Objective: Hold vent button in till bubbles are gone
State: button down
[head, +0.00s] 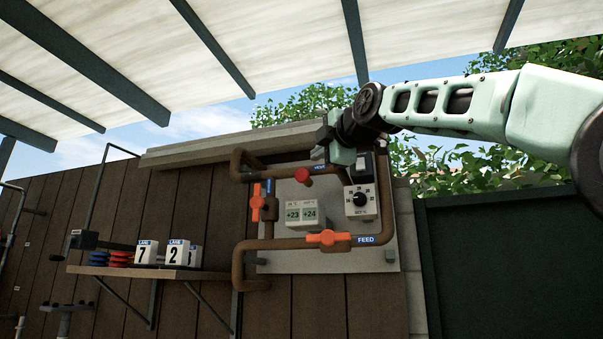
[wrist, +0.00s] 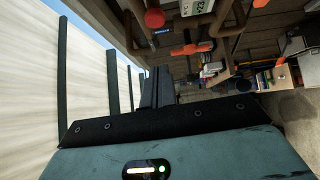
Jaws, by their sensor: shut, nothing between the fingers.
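A red round button (head: 303,174) sits on the upper copper pipe, beside a small blue label that I cannot fully read. I take it for the vent button; it also shows as a red round cap (wrist: 154,18) at the top of the wrist view. My gripper (head: 325,137) is up and to the right of it in the head view, apart from it as far as I can tell. In the wrist view the dark fingers (wrist: 156,88) are together and empty. I cannot make out any bubbles.
An orange FEED valve handle (head: 328,238) and another orange valve (head: 257,202) are on the pipes. A dial box (head: 360,201) and a +23/+24 display (head: 301,214) are on the grey panel. A shelf (head: 170,271) with lane number blocks stands left.

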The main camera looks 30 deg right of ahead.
jog(key=shift+w, duration=0.1)
jog(key=p, duration=0.6)
send_near(298, 176)
jog(key=w+a, duration=0.2)
jog(key=w, duration=0.1)
jog(key=shift+w+d+r+p, duration=0.1)
jog(key=shift+w+d+p, duration=0.45)
jog(key=shift+w+d, duration=0.85)
